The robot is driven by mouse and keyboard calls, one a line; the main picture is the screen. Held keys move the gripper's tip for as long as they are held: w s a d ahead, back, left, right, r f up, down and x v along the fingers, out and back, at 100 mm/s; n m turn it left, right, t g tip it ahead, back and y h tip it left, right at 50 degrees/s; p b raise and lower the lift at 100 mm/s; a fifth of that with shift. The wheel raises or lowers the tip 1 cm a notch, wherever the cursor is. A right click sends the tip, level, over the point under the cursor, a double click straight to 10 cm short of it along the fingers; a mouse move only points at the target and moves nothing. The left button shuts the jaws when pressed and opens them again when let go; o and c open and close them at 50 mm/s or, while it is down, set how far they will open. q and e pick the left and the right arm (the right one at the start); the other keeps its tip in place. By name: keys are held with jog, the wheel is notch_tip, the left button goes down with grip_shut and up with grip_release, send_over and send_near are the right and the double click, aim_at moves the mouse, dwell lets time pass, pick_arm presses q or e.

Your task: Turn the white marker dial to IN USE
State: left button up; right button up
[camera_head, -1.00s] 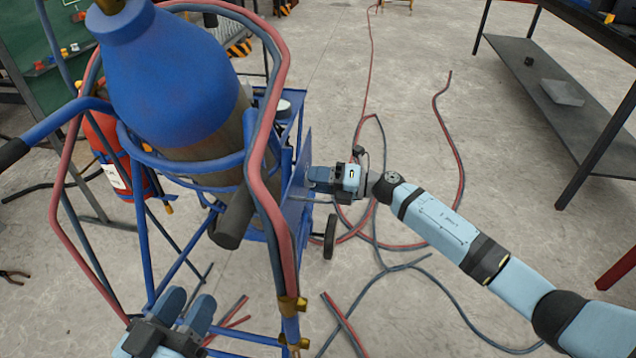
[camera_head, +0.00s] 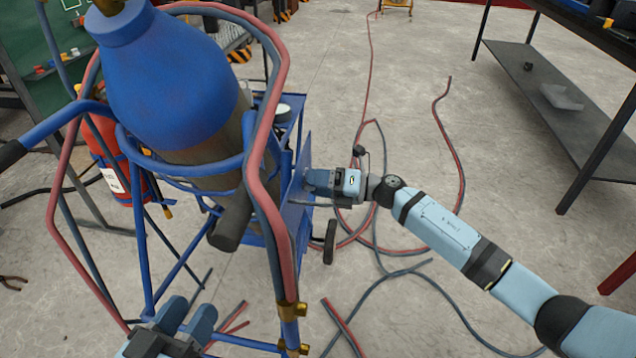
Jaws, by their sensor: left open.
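I cannot make out the white marker dial or its lettering for certain. A pale round thing (camera_head: 284,109) shows partly on the blue cart behind the hoses, but I cannot tell what it is. My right gripper (camera_head: 312,181) is at the upright blue panel (camera_head: 299,170) on the cart's right side. Its fingertips are at or behind the panel's edge, so I cannot tell whether it is open or what it touches. My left gripper (camera_head: 187,314) is at the bottom left, low beside the cart frame, with its two fingers apart and nothing seen between them.
The blue cart carries a large blue cylinder (camera_head: 170,80). Red and dark hoses (camera_head: 268,160) loop around it, and more lie on the floor. A red extinguisher (camera_head: 104,140) hangs at left. A dark shelf table (camera_head: 540,85) stands at right. Floor between is mostly open.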

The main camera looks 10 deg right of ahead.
pick_arm(q)
jog(key=r+t+p, duration=0.1)
jog(key=r, duration=0.1)
jog(key=r+p, duration=0.1)
jog(key=shift+a+r+t+p, duration=0.2)
jog(key=shift+r+t+p, duration=0.2)
pick_arm(e)
jog(key=v, duration=1.4)
pick_arm(q)
jog(key=shift+r, duration=0.25)
jog(key=shift+s, duration=0.1)
